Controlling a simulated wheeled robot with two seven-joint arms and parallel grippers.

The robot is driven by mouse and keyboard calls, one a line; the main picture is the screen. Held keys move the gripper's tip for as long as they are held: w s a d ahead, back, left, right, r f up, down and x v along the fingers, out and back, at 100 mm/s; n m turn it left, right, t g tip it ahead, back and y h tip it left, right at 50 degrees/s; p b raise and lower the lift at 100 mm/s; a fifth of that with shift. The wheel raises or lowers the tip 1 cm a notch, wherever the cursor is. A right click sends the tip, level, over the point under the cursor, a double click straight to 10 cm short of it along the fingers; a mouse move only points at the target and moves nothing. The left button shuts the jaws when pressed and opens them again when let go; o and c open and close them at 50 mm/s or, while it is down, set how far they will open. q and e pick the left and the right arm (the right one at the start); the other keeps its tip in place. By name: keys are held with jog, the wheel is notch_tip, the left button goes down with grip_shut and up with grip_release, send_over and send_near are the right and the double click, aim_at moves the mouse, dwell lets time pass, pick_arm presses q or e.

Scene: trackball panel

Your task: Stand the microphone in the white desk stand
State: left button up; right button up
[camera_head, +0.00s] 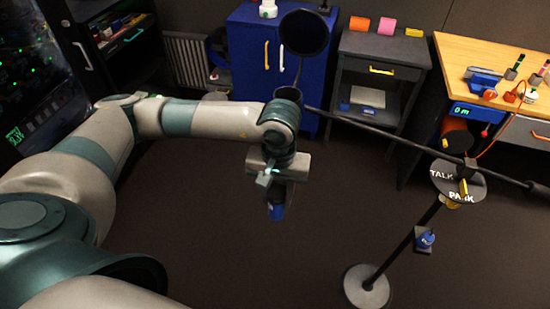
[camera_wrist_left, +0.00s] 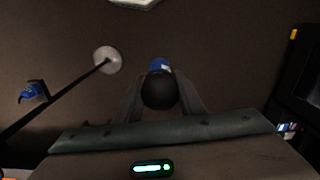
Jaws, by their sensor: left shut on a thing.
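My left gripper (camera_head: 273,188) hangs over the open floor in the middle of the head view, pointing down. It is shut on the microphone (camera_head: 276,210), whose blue end sticks out below the fingers. In the left wrist view the microphone's round black head (camera_wrist_left: 158,91) faces the camera between the fingers, with the blue part beyond it. I cannot pick out the white desk stand with certainty. A small white object (camera_head: 268,9) stands on the blue cabinet, partly cut off by the top edge. My right gripper is not in view.
A floor stand with a round base (camera_head: 367,288) and long boom (camera_head: 400,138) crosses the right side, carrying a TALK/PARK disc (camera_head: 458,180). A round black screen (camera_head: 304,33) rises behind my wrist. A blue cabinet (camera_head: 250,55), grey shelf unit (camera_head: 378,48) and wooden bench (camera_head: 480,50) line the back.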

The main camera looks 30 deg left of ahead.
aim_at(275, 220)
pick_arm(q)
jog(key=s+f+m, duration=0.1)
jog(key=f, duration=0.1)
jog(key=s+d+f+m, duration=0.1)
jog(key=f, duration=0.1)
jog(key=s+f+m, duration=0.1)
jog(key=f, duration=0.1)
jog(key=shift+s+d+f+m, duration=0.1)
jog(key=shift+d+f+m, duration=0.05)
jog(key=shift+d+m, duration=0.2)
jog(key=shift+a, duration=0.2)
